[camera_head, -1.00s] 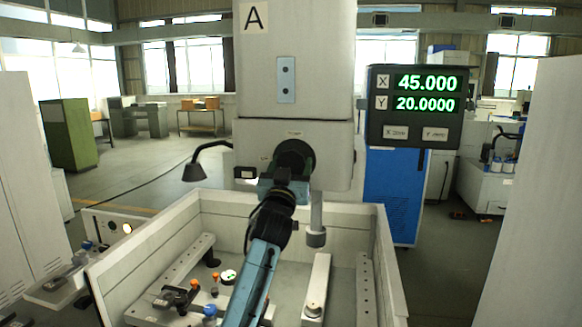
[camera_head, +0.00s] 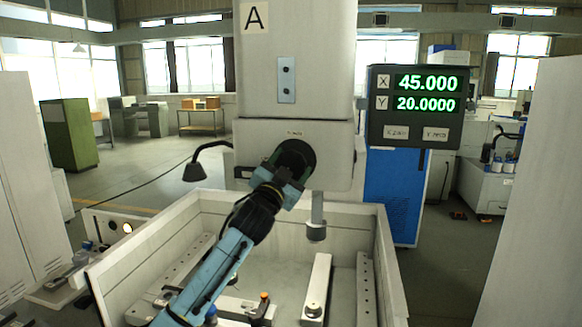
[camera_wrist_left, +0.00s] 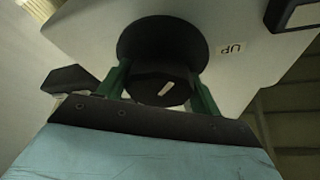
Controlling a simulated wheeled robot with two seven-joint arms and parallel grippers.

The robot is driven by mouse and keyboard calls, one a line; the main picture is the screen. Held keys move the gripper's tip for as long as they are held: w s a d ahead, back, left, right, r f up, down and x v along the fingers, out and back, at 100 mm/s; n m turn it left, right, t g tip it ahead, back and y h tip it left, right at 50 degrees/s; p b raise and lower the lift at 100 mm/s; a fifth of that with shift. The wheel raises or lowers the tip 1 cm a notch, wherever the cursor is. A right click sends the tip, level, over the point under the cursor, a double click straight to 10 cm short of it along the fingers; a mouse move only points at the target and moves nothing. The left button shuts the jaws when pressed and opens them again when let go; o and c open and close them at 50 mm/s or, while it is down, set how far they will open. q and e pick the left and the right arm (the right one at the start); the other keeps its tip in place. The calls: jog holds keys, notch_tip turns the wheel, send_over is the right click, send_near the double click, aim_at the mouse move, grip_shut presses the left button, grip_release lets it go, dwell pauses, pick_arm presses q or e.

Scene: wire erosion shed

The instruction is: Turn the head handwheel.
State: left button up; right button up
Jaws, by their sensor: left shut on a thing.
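The head handwheel (camera_head: 297,154) is a dark round knob on the front of the white machine head (camera_head: 225,140). My left gripper (camera_head: 285,174) is at the handwheel, its arm reaching up from the lower left. In the left wrist view the handwheel (camera_wrist_left: 163,42) shows as a black disc with a narrower hub and a pale mark. The green fingers of the left gripper (camera_wrist_left: 160,90) are shut on the hub, one at each side. A label reading "UP" (camera_wrist_left: 232,47) is beside the disc. My right gripper is not in view.
A white-walled tank (camera_head: 150,240) with rails and clamps lies below the head. A dark lamp (camera_head: 194,172) on a bent arm stands at the head's left.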

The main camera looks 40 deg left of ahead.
pick_arm(q)
jog(key=m+h, duration=0.1)
jog(key=m, duration=0.2)
jog(key=m+h, duration=0.2)
jog(key=m, duration=0.2)
jog(key=shift+a+g, duration=0.1)
jog(key=shift+g, duration=0.3)
jog(key=shift+r+m+g+h, duration=0.1)
jog(key=shift+m+g+h, duration=0.25)
jog(key=shift+m, duration=0.8)
jog(key=shift+m+g+h, duration=0.25)
jog(key=shift+m+g, duration=0.1)
jog(key=shift+m, duration=0.8)
jog(key=o, duration=1)
